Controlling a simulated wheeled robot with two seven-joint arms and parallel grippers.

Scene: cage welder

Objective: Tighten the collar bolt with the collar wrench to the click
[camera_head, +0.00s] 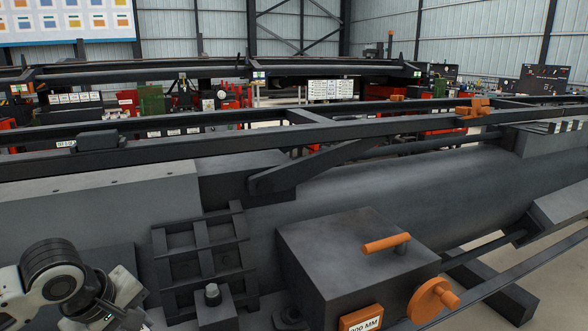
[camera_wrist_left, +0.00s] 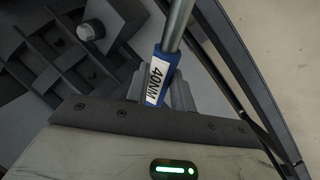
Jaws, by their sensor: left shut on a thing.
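The collar wrench (camera_wrist_left: 163,75) has a blue grip marked 40NM and a bare metal shaft running up out of the left wrist view. My left gripper (camera_wrist_left: 160,92) is shut on its blue grip. A square-based block with a bolt head, seemingly the collar bolt (camera_wrist_left: 92,29), shows at upper left of that view, apart from the visible shaft. It also appears in the head view (camera_head: 212,293), in front of a ribbed collar. The wrench's working end is out of view. In the head view my left arm is at lower left, and the wrench cannot be made out. My right gripper is not in view.
A dark box (camera_head: 345,262) with an orange handle (camera_head: 386,243) and an orange handwheel (camera_head: 432,300) stands right of the bolt. A 200 MM plate (camera_head: 361,319) is on its front. Long dark rails (camera_head: 230,135) cross behind, above a big cylinder (camera_head: 400,195).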

